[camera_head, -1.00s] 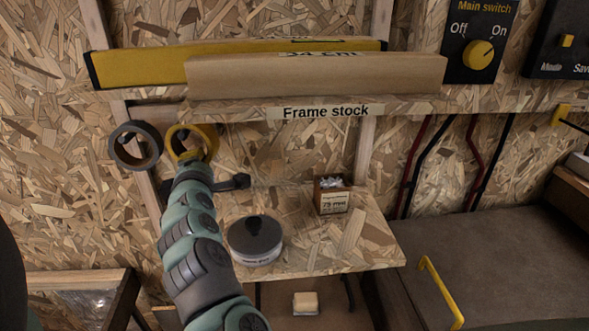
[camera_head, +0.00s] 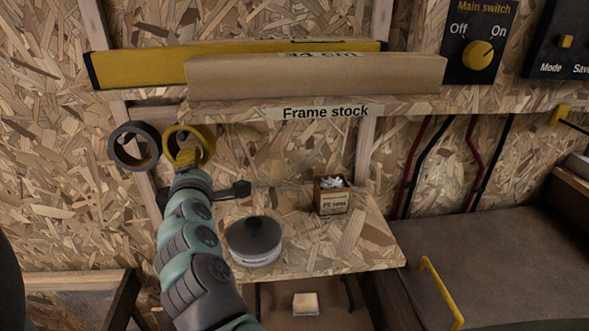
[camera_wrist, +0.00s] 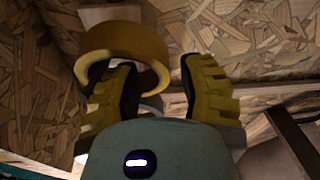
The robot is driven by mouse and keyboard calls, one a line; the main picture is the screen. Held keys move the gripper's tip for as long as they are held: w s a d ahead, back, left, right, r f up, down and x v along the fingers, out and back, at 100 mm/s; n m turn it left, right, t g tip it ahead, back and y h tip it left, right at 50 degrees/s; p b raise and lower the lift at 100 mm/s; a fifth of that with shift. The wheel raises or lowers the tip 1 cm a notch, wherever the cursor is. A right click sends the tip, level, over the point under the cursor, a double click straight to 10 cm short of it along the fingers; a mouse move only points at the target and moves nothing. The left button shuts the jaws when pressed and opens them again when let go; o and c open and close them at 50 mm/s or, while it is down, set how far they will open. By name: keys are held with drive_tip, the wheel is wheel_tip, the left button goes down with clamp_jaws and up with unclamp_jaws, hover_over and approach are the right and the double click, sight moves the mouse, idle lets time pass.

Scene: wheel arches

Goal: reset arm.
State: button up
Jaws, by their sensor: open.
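My gripper (camera_wrist: 156,68) has two ribbed yellow fingers with dark inner pads, spread apart in the wrist view. A yellow tape roll (camera_wrist: 118,35) is close by, overlapping the left finger, and its lower right part shows between the fingers. I cannot tell whether they touch. In the head view the yellow tape roll (camera_head: 208,141) is on the wall below the shelf, at the end of my green and grey arm. My gripper (camera_head: 186,160) is small and partly merged with the roll there.
A dark tape roll (camera_head: 116,150) hangs left of the yellow one. Above is a shelf labelled Frame stock (camera_head: 420,104) with long bars. Right of my arm, a lidded round tub (camera_head: 254,257) and a small box (camera_head: 331,203) stand on a lower board (camera_head: 350,252).

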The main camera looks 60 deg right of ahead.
drive_tip(key=shift+v, duration=2.45)
